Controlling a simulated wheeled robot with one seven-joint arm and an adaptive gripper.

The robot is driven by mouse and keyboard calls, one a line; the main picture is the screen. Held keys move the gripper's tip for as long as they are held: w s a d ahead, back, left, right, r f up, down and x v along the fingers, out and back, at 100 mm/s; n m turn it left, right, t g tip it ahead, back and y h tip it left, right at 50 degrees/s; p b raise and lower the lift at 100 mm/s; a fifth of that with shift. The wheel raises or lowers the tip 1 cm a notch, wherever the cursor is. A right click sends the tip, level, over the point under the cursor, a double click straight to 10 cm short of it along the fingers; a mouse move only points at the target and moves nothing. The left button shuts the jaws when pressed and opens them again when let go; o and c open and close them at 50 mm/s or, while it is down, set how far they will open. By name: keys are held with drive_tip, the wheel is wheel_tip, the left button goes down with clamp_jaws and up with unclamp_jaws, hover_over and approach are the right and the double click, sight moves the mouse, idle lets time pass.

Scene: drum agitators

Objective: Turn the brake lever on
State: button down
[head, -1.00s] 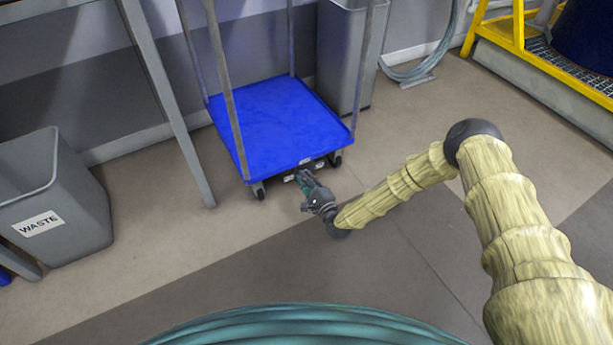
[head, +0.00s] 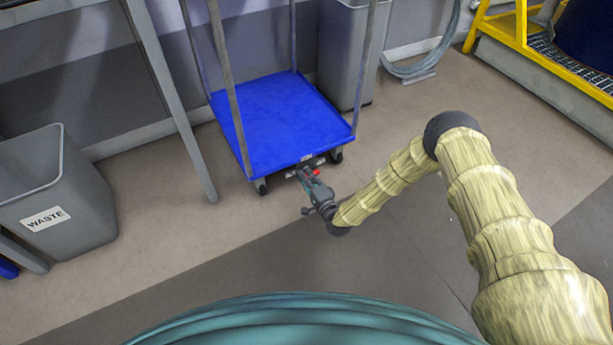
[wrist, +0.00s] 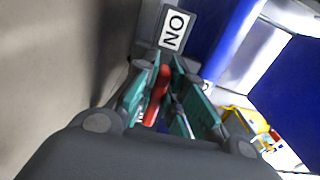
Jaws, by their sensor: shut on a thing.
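The blue cart (head: 280,115) stands with its near edge toward me. The brake lever (head: 316,172) shows as a small red piece at that low edge, beside my gripper (head: 308,172). In the wrist view the red brake lever (wrist: 156,95) lies between the teal fingers of my gripper (wrist: 162,78), which is shut on it. A white label (wrist: 174,29) lettered ON, seen turned, is just beyond the fingertips. The lever's far end and mount are partly hidden by the fingers.
A grey waste bin (head: 75,205) stands at the left, beside a grey table leg (head: 180,120). Another grey bin (head: 345,60) is behind the cart. A yellow frame (head: 505,30) is at the upper right.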

drive_tip(key=shift+d, duration=0.1)
drive_tip(key=c, duration=1.5)
unclamp_jaws()
drive_tip(key=v, duration=1.2)
